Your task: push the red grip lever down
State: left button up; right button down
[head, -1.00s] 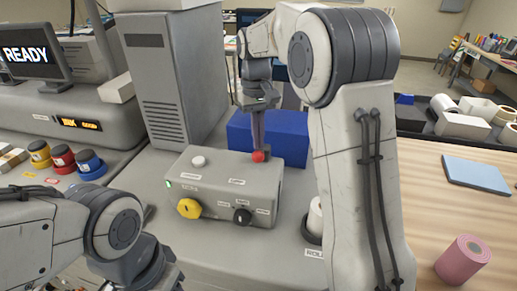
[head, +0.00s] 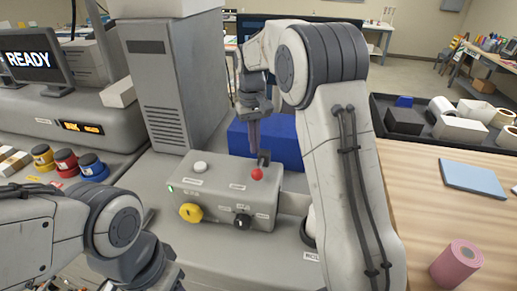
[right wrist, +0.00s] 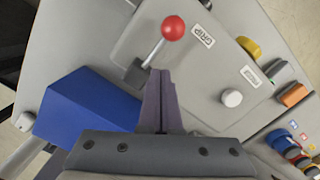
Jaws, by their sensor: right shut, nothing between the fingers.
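The red grip lever has a round red knob (head: 257,174) on a thin metal shaft and sits on top of the grey control box (head: 226,209). In the right wrist view the red knob (right wrist: 173,27) is beside the GRIP label, with its shaft slanting from a dark base. My right gripper (head: 254,146) points down just behind the knob. In the right wrist view its fingertips (right wrist: 158,74) are together and empty, close to the shaft's lower part. I cannot tell whether they touch it. My left arm shows at the lower left, but its fingers are out of view.
The box also carries a white button (head: 200,168), a yellow knob (head: 190,212) and a black knob (head: 242,221). A blue block (head: 288,148) stands behind it. A grey cabinet (head: 168,90) rises at its back left.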

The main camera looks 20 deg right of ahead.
jog(key=shift+r, duration=0.15)
notch_tip(320, 180, up, 10)
jog(key=w+b, duration=0.1)
dwell(0.4)
dwell(0.3)
jog(key=s+a+f+n+b, duration=0.4)
jog(key=s+a+f+b, duration=0.4)
jog(key=s+a+f, duration=0.6)
jog(key=s+a+f+n+b, duration=0.1)
jog(key=s+f+b, duration=0.1)
jog(key=s+f, duration=0.4)
jog(key=s+a+f+n+t+y+b, duration=0.1)
jog(key=s+f+n+b, duration=0.1)
jog(key=s+f, duration=0.5)
jog(key=s+b, duration=0.1)
jog(key=s, duration=0.4)
jog(key=shift+s+f, duration=0.2)
jog(key=shift+s, duration=0.05)
